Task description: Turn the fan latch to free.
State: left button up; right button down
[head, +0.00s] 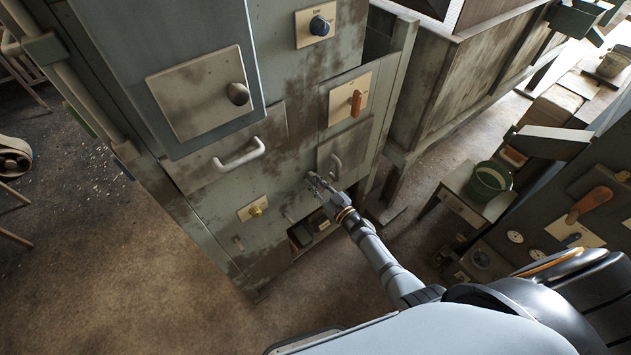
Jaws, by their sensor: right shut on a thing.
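My right gripper (314,180) reaches in from the lower right to the front of the grey-green cabinet (222,221). It is shut on a small part at the cabinet front, beside the small door with a pale handle (335,167). The fingers hide most of that part; it appears to be the fan latch, but its shape and how far it is turned cannot be made out. No readable label shows there. My left gripper is out of view.
A green bucket (489,180) stands at right. The floor before the cabinet is clear.

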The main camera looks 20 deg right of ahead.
jog(key=shift+m, duration=0.5)
jog(key=c, duration=1.3)
grip_release()
